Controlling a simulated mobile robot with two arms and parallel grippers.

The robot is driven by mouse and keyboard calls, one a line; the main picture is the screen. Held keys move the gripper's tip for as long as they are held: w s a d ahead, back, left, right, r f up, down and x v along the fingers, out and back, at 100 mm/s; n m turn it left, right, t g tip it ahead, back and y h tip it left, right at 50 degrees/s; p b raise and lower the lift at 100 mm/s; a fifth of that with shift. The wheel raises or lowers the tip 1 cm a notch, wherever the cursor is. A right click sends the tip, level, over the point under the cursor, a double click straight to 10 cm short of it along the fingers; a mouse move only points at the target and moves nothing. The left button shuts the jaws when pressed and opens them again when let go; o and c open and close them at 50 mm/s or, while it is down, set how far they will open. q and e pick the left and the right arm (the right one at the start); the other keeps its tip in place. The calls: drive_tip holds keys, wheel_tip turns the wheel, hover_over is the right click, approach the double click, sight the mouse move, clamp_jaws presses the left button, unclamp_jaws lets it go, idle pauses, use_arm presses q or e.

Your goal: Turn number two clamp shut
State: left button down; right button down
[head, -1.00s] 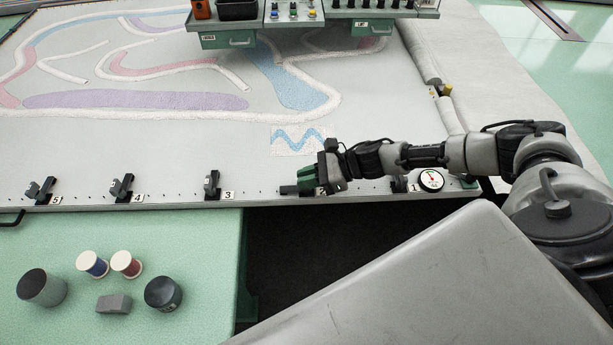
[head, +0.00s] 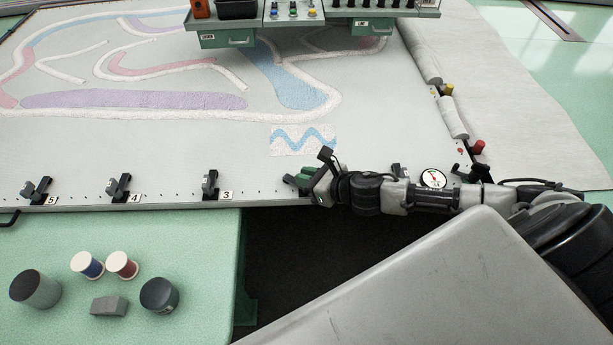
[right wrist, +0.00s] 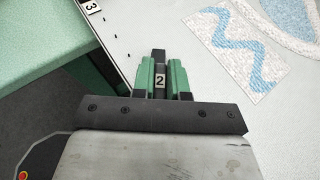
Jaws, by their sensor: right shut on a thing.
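My right gripper (head: 302,177) is at the number two clamp on the frame's front rail. In the right wrist view its green fingers (right wrist: 162,76) are shut on the clamp, one on each side. The dark end of the number two clamp (right wrist: 159,55) shows between and beyond the fingertips, with a white "2" label in line with it. In the head view, the fingers and wrist hide most of this clamp, so its exact angle is hard to tell. My left gripper is not in view.
The clamps numbered three (head: 211,186), four (head: 121,188) and five (head: 38,190) stand along the rail to the left. A round gauge (head: 433,179) sits at the right. Spools, a grey block (head: 109,305) and jars are on the green table (head: 205,270).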

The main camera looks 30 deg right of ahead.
drive_tip(key=m+h+p, duration=0.1)
drive_tip(key=m+t+h, duration=0.1)
drive_tip(key=m+h, duration=0.1)
drive_tip(key=shift+a+r+p, duration=0.1)
drive_tip(key=shift+r+p, duration=0.1)
drive_tip(key=shift+p, duration=0.2)
drive_tip(key=m+h+p, duration=0.2)
drive_tip(key=m+h, duration=0.1)
drive_tip(key=h, duration=0.1)
drive_tip(key=shift+p, duration=0.35)
drive_tip(key=shift+f+m+g+h+p, duration=0.1)
drive_tip(key=shift+m+g+h+p, duration=0.3)
drive_tip(key=shift+m+h+p, duration=1.4)
drive_tip(key=shift+m+h+b, duration=0.45)
drive_tip(key=shift+m+h, duration=0.15)
drive_tip(key=shift+h, duration=0.3)
drive_tip(key=c, duration=1.1)
unclamp_jaws()
drive_tip(key=shift+f, duration=0.1)
drive_tip(key=shift+c, duration=0.2)
